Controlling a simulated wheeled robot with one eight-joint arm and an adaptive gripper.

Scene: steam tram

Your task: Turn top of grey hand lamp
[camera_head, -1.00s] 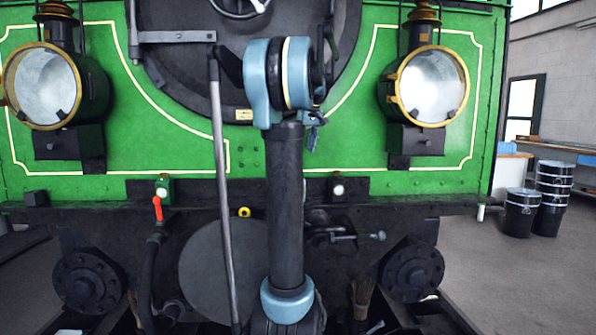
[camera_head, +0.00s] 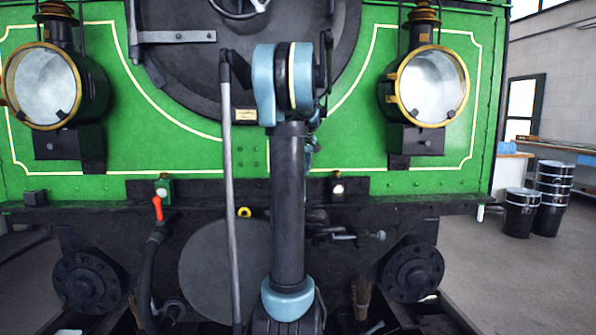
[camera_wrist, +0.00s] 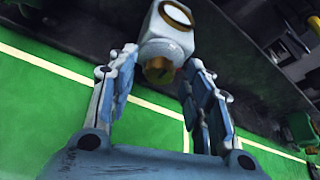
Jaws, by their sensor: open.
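The grey hand lamp (camera_wrist: 165,33) shows in the wrist view at the top centre, with a pale grey body, a round lens and a brownish-yellow top (camera_wrist: 159,70). In the head view the lamp (camera_head: 337,187) stands on the front ledge just right of my arm, its round lens lit white. My gripper (camera_wrist: 160,60) is open, with its two blue-grey fingers spread on either side of the lamp's top. I cannot tell whether either finger touches it. In the head view my gripper is mostly hidden behind my arm.
A green lamp (camera_head: 163,188) stands on the ledge to the left, near a red handle (camera_head: 157,208). Large brass-rimmed headlamps (camera_head: 40,86) (camera_head: 432,86) flank the green front. A grey pole (camera_head: 228,190) stands left of my arm. Black drums (camera_head: 521,212) stand at the right.

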